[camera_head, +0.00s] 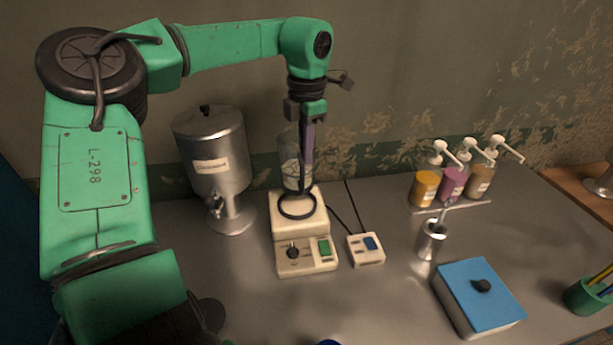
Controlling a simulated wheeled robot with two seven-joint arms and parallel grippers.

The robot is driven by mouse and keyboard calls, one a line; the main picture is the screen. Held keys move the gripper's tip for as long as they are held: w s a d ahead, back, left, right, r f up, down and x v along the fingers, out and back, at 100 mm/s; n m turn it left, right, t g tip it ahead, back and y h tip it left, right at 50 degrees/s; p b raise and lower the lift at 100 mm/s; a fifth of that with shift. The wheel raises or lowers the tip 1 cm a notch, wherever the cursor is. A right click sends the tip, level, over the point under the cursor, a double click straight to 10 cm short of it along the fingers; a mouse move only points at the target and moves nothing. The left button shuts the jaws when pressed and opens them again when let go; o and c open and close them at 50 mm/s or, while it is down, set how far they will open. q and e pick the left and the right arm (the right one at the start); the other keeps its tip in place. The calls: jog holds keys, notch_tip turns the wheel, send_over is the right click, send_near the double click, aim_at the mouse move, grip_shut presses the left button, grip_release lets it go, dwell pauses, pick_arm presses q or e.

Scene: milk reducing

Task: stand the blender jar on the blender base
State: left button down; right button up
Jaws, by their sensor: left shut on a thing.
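The blender base (304,255) is a cream unit with a black knob, a green switch and a dark ring (297,214) on top. The clear blender jar (290,172) is upright above the back part of that ring. My left gripper (307,150) comes down from above and is shut on the jar at its right side. The jar's bottom looks close to the base; I cannot tell whether they touch. The gripper finger hides part of the jar. My right gripper is not in view.
A metal dispenser (216,160) stands close left of the base. A small switch box (366,249) is to its right. Farther right are pump bottles (452,184), a metal cup (431,243), a blue-topped box (480,298) and a green pen cup (586,297).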

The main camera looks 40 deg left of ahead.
aim_at(306, 176)
pick_arm(q)
notch_tip(306, 176, down, 6)
jog(key=shift+s+r+p, duration=0.1)
jog(key=shift+p, duration=0.45)
jog(key=shift+f, duration=0.45)
jog(key=shift+a+f, duration=0.1)
jog(key=shift+f, duration=0.1)
jog(key=c, duration=1.2)
grip_release()
jog(key=shift+o, duration=0.8)
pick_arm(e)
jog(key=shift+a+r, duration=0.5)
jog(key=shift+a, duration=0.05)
pick_arm(q)
jog(key=shift+r, duration=0.15)
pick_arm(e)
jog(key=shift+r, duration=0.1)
